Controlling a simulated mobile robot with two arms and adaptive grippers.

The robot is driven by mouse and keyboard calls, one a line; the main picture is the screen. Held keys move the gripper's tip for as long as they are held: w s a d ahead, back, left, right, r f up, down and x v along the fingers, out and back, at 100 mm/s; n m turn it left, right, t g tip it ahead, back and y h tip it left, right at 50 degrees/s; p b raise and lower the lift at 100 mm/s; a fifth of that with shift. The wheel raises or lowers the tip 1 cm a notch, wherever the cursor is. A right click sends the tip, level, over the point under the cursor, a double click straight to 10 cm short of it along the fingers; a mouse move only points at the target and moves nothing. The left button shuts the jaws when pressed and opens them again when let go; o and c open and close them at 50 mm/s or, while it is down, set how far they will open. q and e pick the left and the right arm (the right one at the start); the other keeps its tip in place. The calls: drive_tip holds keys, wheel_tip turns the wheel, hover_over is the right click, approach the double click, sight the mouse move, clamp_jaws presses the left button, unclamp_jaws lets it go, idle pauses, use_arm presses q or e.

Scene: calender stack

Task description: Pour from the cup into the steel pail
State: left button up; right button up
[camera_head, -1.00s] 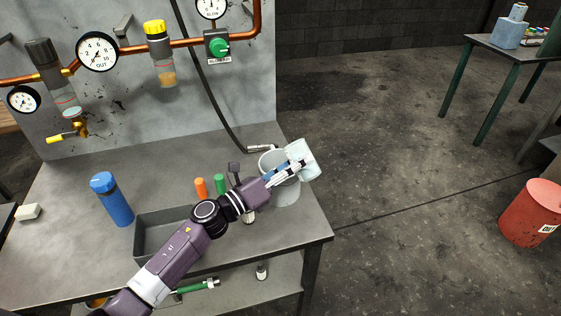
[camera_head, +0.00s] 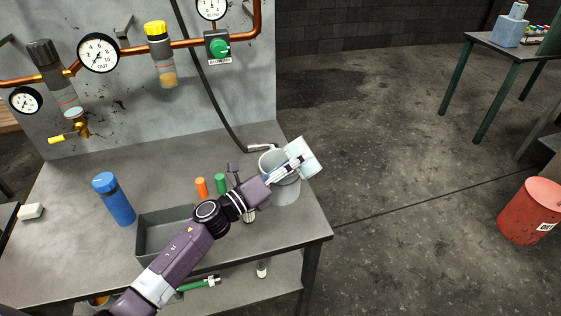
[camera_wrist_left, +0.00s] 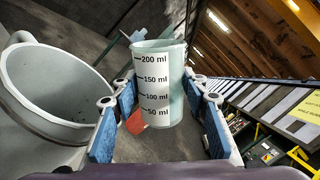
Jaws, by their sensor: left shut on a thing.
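The cup (camera_head: 308,157) is a pale, translucent measuring cup with ml marks. My left gripper (camera_head: 291,170) is shut on it, and the cup (camera_wrist_left: 158,85) sits between the blue finger pads in the left wrist view. In the head view the cup is tilted, over the right side of the steel pail (camera_head: 286,194). The pail stands on the right end of the workbench, its open mouth partly hidden by gripper and cup. In the left wrist view the pail's rim (camera_wrist_left: 22,42) is to the left of the cup. I cannot see the cup's contents or any stream.
On the workbench (camera_head: 160,185) stand a blue bottle (camera_head: 113,201), a grey tray (camera_head: 155,238) and orange and green capped items. A hose (camera_head: 207,85) hangs behind the pail. A red barrel (camera_head: 530,210) stands on the floor at right.

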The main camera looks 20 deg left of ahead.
use_arm(q)
drive_tip(key=shift+r+n+p, duration=0.25)
drive_tip(key=shift+n+p, duration=0.15)
drive_tip(key=shift+n, duration=0.2)
drive_tip(key=shift+f+n+t, duration=0.3)
drive_tip(key=shift+f+n, duration=0.1)
drive_tip(key=shift+n, duration=0.6)
drive_tip(key=shift+r+n+y+p, duration=0.45)
drive_tip(key=shift+n+y+p, duration=0.05)
drive_tip(key=shift+n+p, duration=0.5)
idle(0.5)
drive_tip(key=shift+w+a+r+n+t+p, duration=0.2)
drive_tip(key=shift+a+n+t+p, duration=0.1)
drive_tip(key=shift+n+p, duration=0.15)
drive_tip(key=shift+w+a+r+n+t+p, duration=0.1)
drive_tip(key=shift+a+r+n+t+p, duration=0.15)
drive_tip(key=shift+n, duration=0.3)
idle(0.3)
drive_tip(key=shift+a+f+n+y, duration=0.2)
drive_tip(key=shift+f+n+y, duration=0.3)
drive_tip(key=shift+n, duration=0.6)
drive_tip(key=shift+w+a+r+n+p, duration=0.1)
drive_tip(key=shift+n+p, duration=0.1)
drive_tip(key=shift+n, duration=0.15)
drive_tip(key=shift+w+r+n+p, duration=0.1)
drive_tip(key=shift+n+p, duration=0.05)
drive_tip(key=shift+n, duration=0.2)
idle(0.5)
